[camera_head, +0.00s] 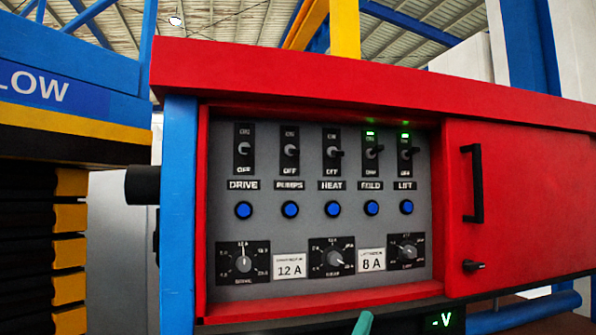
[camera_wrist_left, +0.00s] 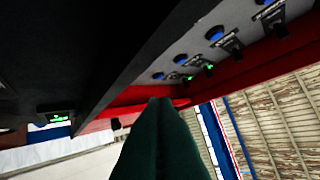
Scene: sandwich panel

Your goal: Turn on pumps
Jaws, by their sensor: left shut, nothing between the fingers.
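The PUMPS switch (camera_head: 290,150) is a small toggle on a black plate in the grey panel (camera_head: 265,185), second from the left, between DRIVE (camera_head: 244,149) and HEAT (camera_head: 332,153). No green light shows above it. The FOLD switch (camera_head: 372,152) and LIFT switch (camera_head: 405,152) have lit green lights above them. My left gripper (camera_head: 364,322) shows only as a teal tip at the bottom edge, below the panel and apart from the switches. In the left wrist view its dark green fingers (camera_wrist_left: 160,101) are shut and empty. My right gripper is out of view.
A red frame with a projecting top (camera_head: 360,75) surrounds the recessed panel. Blue buttons (camera_head: 290,209) and rotary knobs (camera_head: 334,258) sit below the switches. A closed red door (camera_head: 525,210) with a black handle (camera_head: 474,184) is at the right.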

